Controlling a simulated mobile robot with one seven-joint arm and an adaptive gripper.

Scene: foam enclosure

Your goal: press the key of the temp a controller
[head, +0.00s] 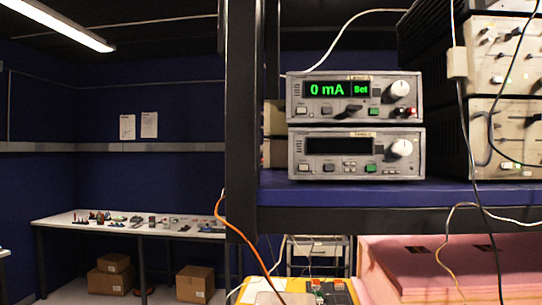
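Two controllers are stacked on a blue shelf (300,192). The upper controller (315,110) has a lit display with green "0 mA" and "Set", small keys below it, and a white knob at the right. The lower controller (312,172) has a dark, blank display (340,145), a row of small keys including a green one (371,168), and a white knob. The small labels on top of both are too small to read, so I cannot tell which is temp A. My gripper is not in view.
A dark upright post (241,120) stands left of the controllers. More instruments (505,60) with hanging cables stand at the right. Pink foam (440,265) lies below the shelf. An orange cable (246,235) crosses the post. A table (130,222) with small items stands far left.

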